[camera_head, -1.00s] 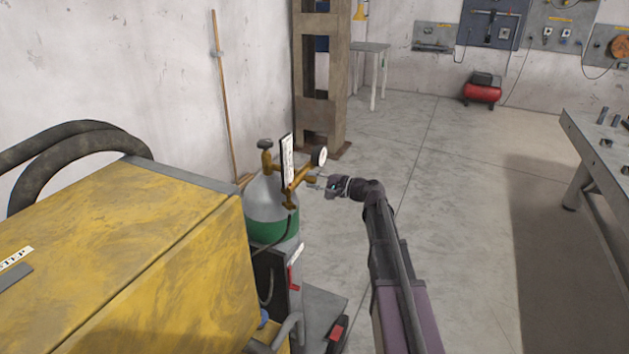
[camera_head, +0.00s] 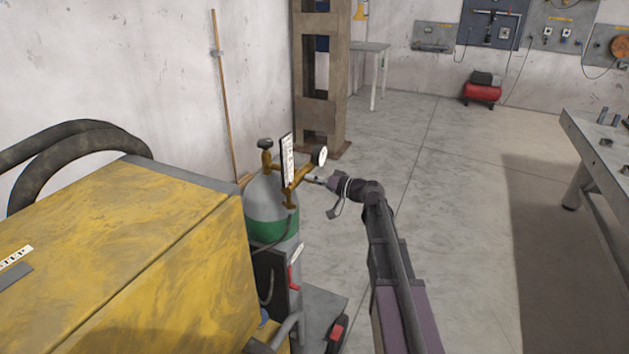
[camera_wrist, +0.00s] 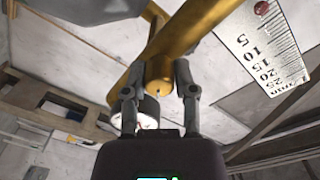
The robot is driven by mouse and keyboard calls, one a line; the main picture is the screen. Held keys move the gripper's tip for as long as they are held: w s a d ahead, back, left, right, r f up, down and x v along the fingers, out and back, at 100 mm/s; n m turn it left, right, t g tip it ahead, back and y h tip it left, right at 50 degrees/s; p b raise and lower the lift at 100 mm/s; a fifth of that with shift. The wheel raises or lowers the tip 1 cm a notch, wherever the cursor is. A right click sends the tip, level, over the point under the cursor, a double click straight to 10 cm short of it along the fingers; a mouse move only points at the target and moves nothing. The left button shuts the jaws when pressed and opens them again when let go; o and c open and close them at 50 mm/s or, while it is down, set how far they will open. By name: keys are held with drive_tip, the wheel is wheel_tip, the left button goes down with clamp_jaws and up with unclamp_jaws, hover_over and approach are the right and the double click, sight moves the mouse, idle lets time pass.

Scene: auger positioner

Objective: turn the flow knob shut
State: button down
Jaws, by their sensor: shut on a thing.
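The flow knob (camera_wrist: 160,85) is a brass, round-ended knob on the yellow regulator body (camera_wrist: 200,22). In the wrist view it sits between the two grey fingers of my gripper (camera_wrist: 159,88), which is shut on it. In the head view my gripper (camera_head: 313,180) meets the regulator (camera_head: 292,186) from the right, and the knob is too small and covered to make out. The white flow scale (camera_wrist: 262,50) shows a red ball (camera_wrist: 261,8) beyond its 5 mark, at the low-number end. The scale is edge-on in the head view (camera_head: 287,160).
A round gauge (camera_head: 320,156) sits just above my gripper; it also shows behind the fingers (camera_wrist: 149,112). The grey and green cylinder (camera_head: 268,215) stands beside a yellow cabinet (camera_head: 150,250). A hose runs down the cylinder's front.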

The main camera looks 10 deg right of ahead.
drive_tip(key=n, duration=0.5)
drive_tip(key=shift+s+a+f+n, duration=0.1)
drive_tip(key=shift+s+a+n, duration=0.05)
drive_tip(key=shift+n, duration=0.15)
drive_tip(key=n, duration=0.5)
drive_tip(key=shift+n, duration=0.4)
drive_tip(key=shift+c, duration=2)
unclamp_jaws()
drive_tip(key=shift+s+d, duration=0.1)
drive_tip(key=shift+d, duration=0.2)
drive_tip(key=v, duration=1.1)
drive_tip(key=shift+s, duration=0.15)
